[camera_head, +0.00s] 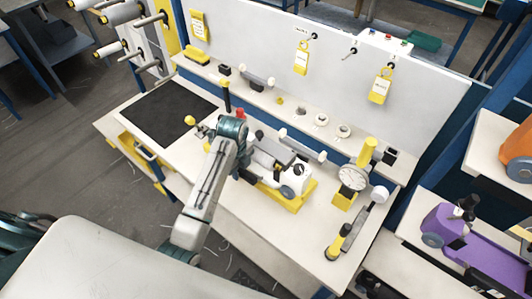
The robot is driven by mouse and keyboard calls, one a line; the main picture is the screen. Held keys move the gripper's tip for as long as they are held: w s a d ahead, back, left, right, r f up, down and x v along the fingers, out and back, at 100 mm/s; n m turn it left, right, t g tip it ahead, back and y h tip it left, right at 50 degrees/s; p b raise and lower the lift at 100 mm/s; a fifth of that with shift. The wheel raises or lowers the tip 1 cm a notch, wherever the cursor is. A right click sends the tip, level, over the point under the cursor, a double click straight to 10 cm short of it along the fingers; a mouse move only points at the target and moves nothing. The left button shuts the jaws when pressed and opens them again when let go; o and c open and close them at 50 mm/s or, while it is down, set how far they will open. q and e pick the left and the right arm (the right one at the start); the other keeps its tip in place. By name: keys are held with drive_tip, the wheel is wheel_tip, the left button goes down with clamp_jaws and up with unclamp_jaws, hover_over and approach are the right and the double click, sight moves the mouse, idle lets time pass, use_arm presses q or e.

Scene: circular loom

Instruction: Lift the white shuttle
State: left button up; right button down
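The white shuttle (298,174) sits on a yellow cradle (293,204) near the middle of the workbench. It has a black fitting on top and a grey-blue wheel at its front. My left arm reaches in from the lower left. Its gripper (264,160) is at the left part of the shuttle, over or beside it. The fingertips blend with the grey and white parts there, so I cannot tell whether they are open or touching the shuttle. My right gripper is not in view.
The workbench (240,210) carries a black mat (168,112) at left. A dial gauge (353,178) and a yellow-handled tool (338,243) stand to the right. A shelf with small parts runs behind. An orange shuttle (518,150) and a purple shuttle (480,250) are at far right.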

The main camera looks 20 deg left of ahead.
use_arm(q)
clamp_jaws()
drive_tip(key=shift+w+r, duration=0.1)
drive_tip(key=shift+w, duration=0.05)
drive_tip(key=shift+r, duration=0.15)
drive_tip(key=shift+r, duration=2.05)
